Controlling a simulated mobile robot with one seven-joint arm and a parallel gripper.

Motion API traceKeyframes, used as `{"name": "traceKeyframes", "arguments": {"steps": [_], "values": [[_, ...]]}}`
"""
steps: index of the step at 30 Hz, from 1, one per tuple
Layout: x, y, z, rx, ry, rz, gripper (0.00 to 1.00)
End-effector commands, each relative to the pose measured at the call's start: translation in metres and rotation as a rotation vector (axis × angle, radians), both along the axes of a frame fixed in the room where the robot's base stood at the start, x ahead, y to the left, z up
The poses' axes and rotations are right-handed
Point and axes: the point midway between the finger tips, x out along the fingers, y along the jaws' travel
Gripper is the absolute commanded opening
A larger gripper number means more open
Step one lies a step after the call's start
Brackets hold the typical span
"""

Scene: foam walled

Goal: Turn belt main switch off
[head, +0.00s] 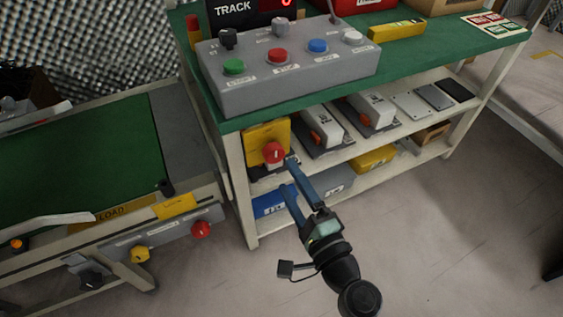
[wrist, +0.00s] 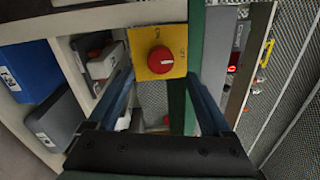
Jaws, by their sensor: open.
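The main switch is a red rotary knob (head: 274,153) on a yellow plate (head: 262,133), fixed at the left end of the green-topped bench below its top. In the wrist view the knob (wrist: 160,60) is near the upper middle, facing me, with a pale mark on its face. Small lettering on the yellow plate (wrist: 142,43) is too small to read surely. My gripper (head: 287,174) is open and empty, just in front of the switch. In the wrist view its blue fingers (wrist: 159,80) point toward the plate, one each side of the knob; contact cannot be seen.
A grey button box (head: 290,90) stands on the green bench top (head: 440,52). Shelves below hold white-and-grey devices (head: 320,128) and blue, grey and yellow bins. A conveyor (head: 75,150) with another red knob (head: 201,229) stands left. Floor is clear at right.

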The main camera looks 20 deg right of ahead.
Motion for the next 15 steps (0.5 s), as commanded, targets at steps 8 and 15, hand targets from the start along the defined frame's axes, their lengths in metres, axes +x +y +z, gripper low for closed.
{"name": "traceKeyframes", "arguments": {"steps": [8, 15], "values": [[-0.055, -0.003, -0.003, 0.002, 0.003, -0.003, 0.84], [-0.071, -0.003, -0.004, 0.001, 0.000, -0.001, 0.84]]}}
